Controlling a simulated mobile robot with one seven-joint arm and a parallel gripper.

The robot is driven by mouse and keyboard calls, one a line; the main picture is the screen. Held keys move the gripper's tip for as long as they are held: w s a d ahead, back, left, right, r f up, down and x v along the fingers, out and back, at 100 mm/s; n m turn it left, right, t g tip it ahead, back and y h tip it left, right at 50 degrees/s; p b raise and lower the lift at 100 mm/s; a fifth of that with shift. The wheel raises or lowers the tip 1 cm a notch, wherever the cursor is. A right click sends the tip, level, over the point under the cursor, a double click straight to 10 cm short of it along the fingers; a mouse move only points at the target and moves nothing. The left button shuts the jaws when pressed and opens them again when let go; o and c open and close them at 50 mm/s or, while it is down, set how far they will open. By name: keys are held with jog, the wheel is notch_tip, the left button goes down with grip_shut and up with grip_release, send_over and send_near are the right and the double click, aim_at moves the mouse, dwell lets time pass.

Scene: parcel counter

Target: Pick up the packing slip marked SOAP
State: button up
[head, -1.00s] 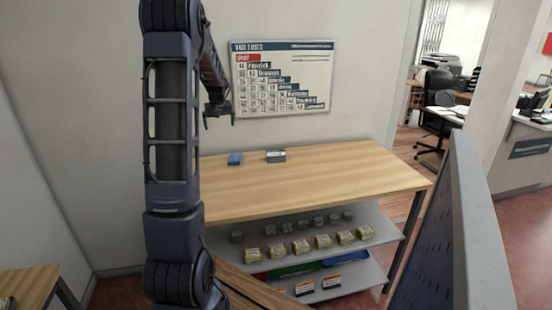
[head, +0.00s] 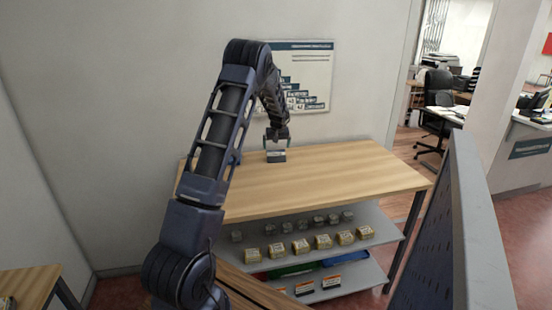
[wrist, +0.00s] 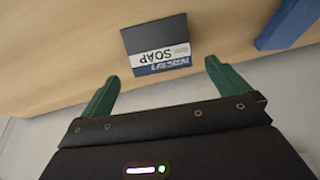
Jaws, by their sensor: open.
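The packing slip marked SOAP (wrist: 157,46) shows in the wrist view as a small dark grey block-like piece with a white and blue label, upside down there. It rests on the wooden counter top (wrist: 60,55), and in the head view the slip (head: 276,156) lies near the counter's back edge. My gripper (wrist: 160,80) is open, its two green fingers apart, with the slip just beyond and between the fingertips. Nothing is held. In the head view my gripper (head: 277,140) is at or just above the slip; the exact gap is hard to tell.
A blue object (wrist: 288,24) lies beside the slip; in the head view my arm mostly hides it. Shelves below the counter hold several grey items, several yellowish packages (head: 322,241) and orange-white boxes (head: 304,288). A grey panel (head: 455,235) stands at right. The counter's right half is clear.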

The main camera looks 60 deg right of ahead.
aim_at(276, 154)
jog(key=x, duration=0.7)
jog(key=shift+d+f, duration=0.1)
jog(key=shift+f, duration=0.2)
jog(key=c, duration=0.7)
jog(key=shift+o, duration=0.2)
jog(key=shift+r, duration=0.15)
